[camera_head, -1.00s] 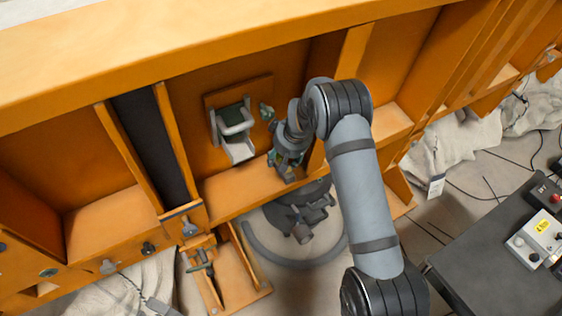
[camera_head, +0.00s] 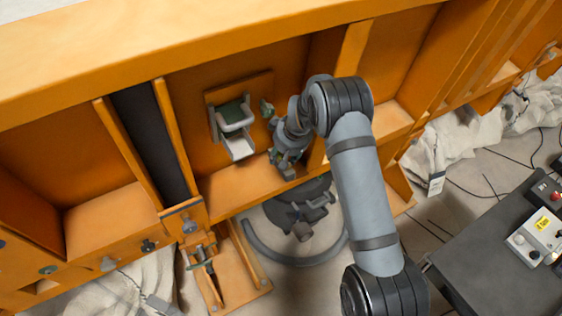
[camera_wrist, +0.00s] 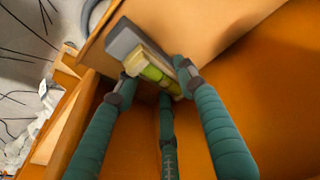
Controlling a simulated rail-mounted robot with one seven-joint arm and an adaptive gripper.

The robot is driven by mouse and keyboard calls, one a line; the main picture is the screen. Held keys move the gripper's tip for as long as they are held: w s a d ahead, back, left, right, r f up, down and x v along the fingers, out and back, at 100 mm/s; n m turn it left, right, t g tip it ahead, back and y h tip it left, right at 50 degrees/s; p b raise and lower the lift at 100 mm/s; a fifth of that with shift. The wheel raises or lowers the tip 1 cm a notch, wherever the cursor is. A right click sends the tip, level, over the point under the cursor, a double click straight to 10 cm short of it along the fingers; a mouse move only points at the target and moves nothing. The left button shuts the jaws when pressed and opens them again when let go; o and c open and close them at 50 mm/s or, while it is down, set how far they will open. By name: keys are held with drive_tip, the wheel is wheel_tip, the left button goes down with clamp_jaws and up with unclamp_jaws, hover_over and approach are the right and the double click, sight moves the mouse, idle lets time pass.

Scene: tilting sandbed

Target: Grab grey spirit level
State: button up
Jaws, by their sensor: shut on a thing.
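The grey spirit level (camera_wrist: 124,40) shows at the upper middle of the wrist view, with a yellow-green vial section near my fingertips. My gripper (camera_wrist: 157,78) has three teal fingers; they are shut around the vial end, and the grey end sticks out beyond them. In the head view my gripper (camera_head: 285,163) is low in the orange bay, just above its ledge. The level is small and mostly hidden there. I cannot tell whether it still touches the ledge.
The orange frame (camera_head: 240,182) has upright dividers on both sides of the bay. A grey handle bracket (camera_head: 236,122) is on the back wall, left of my gripper. A dark control table (camera_head: 485,265) stands at the lower right.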

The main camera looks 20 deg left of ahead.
drive_tip(key=c, duration=0.4)
drive_tip(key=shift+r, duration=0.15)
drive_tip(key=shift+c, duration=0.2)
